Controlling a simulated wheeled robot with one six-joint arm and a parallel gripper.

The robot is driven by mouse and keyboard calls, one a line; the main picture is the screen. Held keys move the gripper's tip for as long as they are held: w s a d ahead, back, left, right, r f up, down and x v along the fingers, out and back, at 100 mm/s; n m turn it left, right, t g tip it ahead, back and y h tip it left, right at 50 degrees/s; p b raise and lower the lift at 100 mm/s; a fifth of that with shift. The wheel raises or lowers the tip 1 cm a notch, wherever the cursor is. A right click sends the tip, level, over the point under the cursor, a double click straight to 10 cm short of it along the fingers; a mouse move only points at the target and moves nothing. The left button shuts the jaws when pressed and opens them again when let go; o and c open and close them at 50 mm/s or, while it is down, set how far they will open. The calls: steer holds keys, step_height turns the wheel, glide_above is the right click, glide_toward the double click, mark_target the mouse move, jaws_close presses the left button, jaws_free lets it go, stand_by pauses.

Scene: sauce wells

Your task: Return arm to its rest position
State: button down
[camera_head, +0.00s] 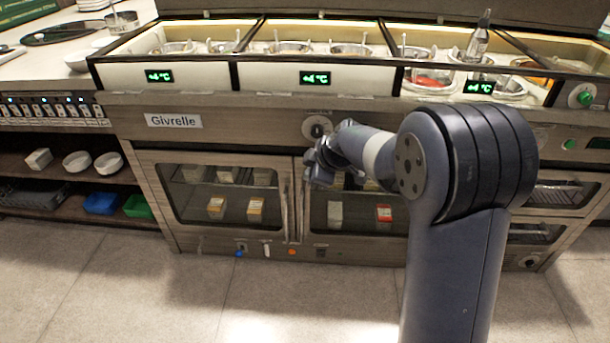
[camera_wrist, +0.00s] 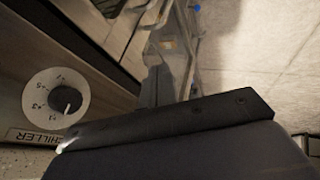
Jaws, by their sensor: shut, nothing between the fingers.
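My arm reaches from the lower right of the head view toward the front of the refrigerated counter (camera_head: 240,130). My gripper (camera_head: 315,172) is at the arm's far end, in front of the cabinet doors and just below a round dial (camera_head: 316,127). It looks small and dark there, shut with nothing held. In the wrist view the dial (camera_wrist: 66,101) shows large at the left, with numbers around it and a "CHILLER" label. A dark part of my own wrist fills the bottom of that view.
Sauce wells with several round containers (camera_head: 290,47) line the counter top, with a clear bottle (camera_head: 478,42) at the right. Glass doors (camera_head: 222,195) below show small boxes inside. Open shelves at the left hold white bowls (camera_head: 77,161) and a blue bin (camera_head: 101,203). The tiled floor (camera_head: 130,285) in front is clear.

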steer(key=v, duration=0.2)
steer(key=shift+s+d+r, duration=0.1)
steer(key=shift+s+r, duration=0.15)
steer(key=shift+r, duration=0.05)
steer(key=shift+f, duration=0.1)
